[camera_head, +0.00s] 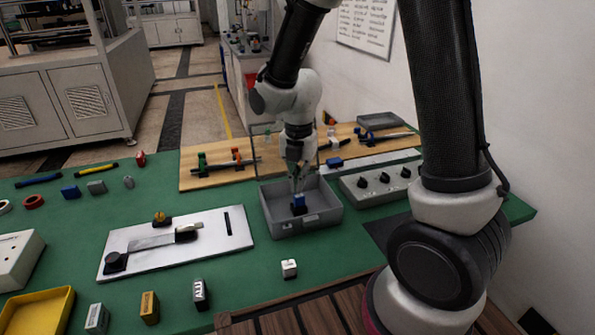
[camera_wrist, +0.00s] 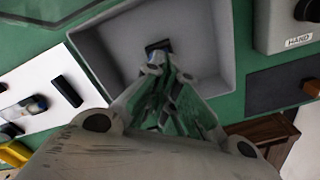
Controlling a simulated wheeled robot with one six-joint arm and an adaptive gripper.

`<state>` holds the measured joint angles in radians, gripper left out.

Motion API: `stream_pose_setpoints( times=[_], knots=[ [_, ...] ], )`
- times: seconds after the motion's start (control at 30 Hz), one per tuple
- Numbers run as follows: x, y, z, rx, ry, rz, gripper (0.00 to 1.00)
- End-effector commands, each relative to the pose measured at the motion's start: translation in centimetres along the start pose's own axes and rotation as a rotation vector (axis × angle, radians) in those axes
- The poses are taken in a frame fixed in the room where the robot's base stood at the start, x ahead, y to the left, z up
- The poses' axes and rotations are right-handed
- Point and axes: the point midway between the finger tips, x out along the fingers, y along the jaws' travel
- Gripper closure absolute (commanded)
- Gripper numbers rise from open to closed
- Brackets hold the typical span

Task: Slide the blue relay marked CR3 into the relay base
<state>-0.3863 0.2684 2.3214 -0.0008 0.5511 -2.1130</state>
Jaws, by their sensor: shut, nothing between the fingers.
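A small blue block (camera_head: 298,201) with a dark lower part stands inside the grey open bin (camera_head: 272,222). In the wrist view, its dark and blue top (camera_wrist: 157,46) shows just beyond my fingertips. No CR3 marking is readable, and I cannot tell whether the dark part is a relay base. My gripper (camera_head: 297,184) points down into the bin, right above the block. In the wrist view my gripper's fingertips (camera_wrist: 160,62) are together with nothing between them. Another blue block (camera_head: 70,191) lies on the green table at the left.
The bin walls surround my gripper closely. A grey box with black knobs (camera_head: 362,192) stands right of the bin. A white plate with a lever (camera_head: 115,248) lies left. Wooden boards with clamped parts (camera_head: 200,178) lie behind. A white block (camera_head: 289,268) stands in front.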

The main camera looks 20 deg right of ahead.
Motion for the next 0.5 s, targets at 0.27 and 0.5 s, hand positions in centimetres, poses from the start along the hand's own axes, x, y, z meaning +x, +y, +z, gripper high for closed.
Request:
stream_pose_setpoints(
  times=[0.27,0.5],
  knots=[
    [1.8,0.0,0.0,0.001,0.000,0.000,1.00],
    [1.8,0.0,0.0,0.002,0.000,0.001,1.00]
  ],
)
